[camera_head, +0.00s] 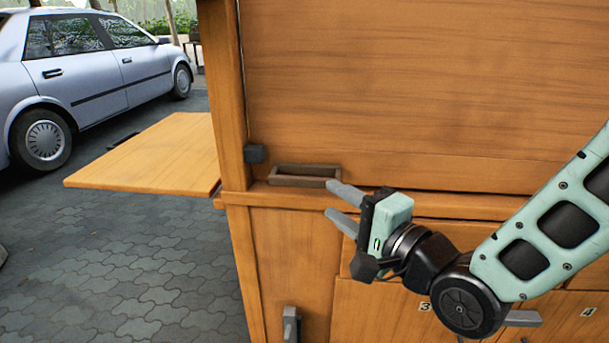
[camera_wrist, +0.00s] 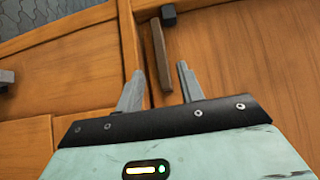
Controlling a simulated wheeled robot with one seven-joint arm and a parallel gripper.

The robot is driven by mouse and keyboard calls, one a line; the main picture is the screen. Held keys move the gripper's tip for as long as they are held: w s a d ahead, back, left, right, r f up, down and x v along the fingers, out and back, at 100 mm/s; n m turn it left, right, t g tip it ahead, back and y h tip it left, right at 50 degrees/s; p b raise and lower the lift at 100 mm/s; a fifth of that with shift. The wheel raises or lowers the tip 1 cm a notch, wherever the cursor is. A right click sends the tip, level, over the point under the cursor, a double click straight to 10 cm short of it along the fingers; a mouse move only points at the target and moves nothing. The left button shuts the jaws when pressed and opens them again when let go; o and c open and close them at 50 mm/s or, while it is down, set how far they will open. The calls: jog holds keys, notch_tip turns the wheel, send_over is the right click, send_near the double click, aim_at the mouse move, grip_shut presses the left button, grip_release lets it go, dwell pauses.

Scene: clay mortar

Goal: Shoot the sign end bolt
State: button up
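My gripper (camera_head: 344,206) is open and empty in front of the wooden cabinet. In the wrist view its two fingers (camera_wrist: 160,86) stand apart, with one end of a brown bar-like handle (camera_wrist: 162,58) showing in the gap beyond them. The head view shows this handle (camera_head: 303,182) lying along the ledge below the large panel, left of the upper finger. A small dark block (camera_head: 255,153) sits on the left post, and also shows in the wrist view (camera_wrist: 168,15). A grey bolt-like fitting (camera_head: 291,325) is on the lower left panel. I cannot tell which fitting is the sign end bolt.
A wooden flap shelf (camera_head: 150,155) juts out left of the cabinet. Doors numbered 3 (camera_head: 424,306) and 4 (camera_head: 588,312) are below my arm. A silver car (camera_head: 95,75) stands behind on grey paving (camera_head: 130,270), which is open at the left.

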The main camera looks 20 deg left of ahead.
aim_at(307, 184)
jog(key=x, duration=0.9)
grip_shut()
